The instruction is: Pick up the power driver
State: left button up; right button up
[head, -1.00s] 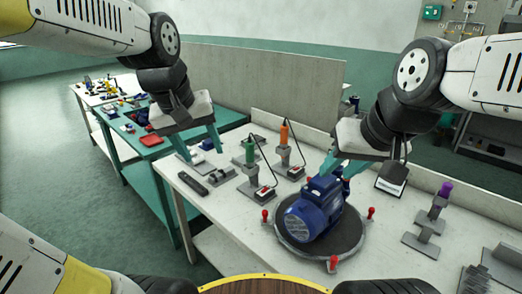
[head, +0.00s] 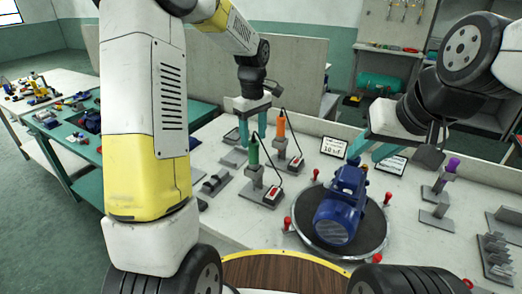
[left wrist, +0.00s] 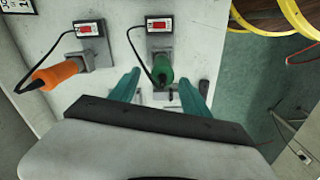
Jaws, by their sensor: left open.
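Two corded drivers stand upright in grey holders on the white bench, each with a small red-and-white display box: one green (head: 254,150), one orange (head: 281,125). Both show in the left wrist view, green (left wrist: 162,68) and orange (left wrist: 55,73). My left gripper (head: 253,139) is open and empty, fingers pointing down behind the green driver in the head view. In the left wrist view the green driver appears between the two fingers; I cannot tell any contact. My right gripper (head: 367,156) is at the top of the blue motor (head: 341,208); its grip is unclear.
The motor sits on a round dark turntable (head: 315,234) with red knobs. A purple-handled tool (head: 452,165) stands in a holder at right. Small signs (head: 333,147) stand behind. A green table (head: 62,140) with parts is at left. My left arm hides some of the bench.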

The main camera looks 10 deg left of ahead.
aim_at(253, 151)
pick_arm(q)
notch_tip(253, 151, down, 6)
jog(key=shift+s+f, duration=0.1)
jog(key=shift+s, duration=0.05)
grip_shut()
dwell(0.3)
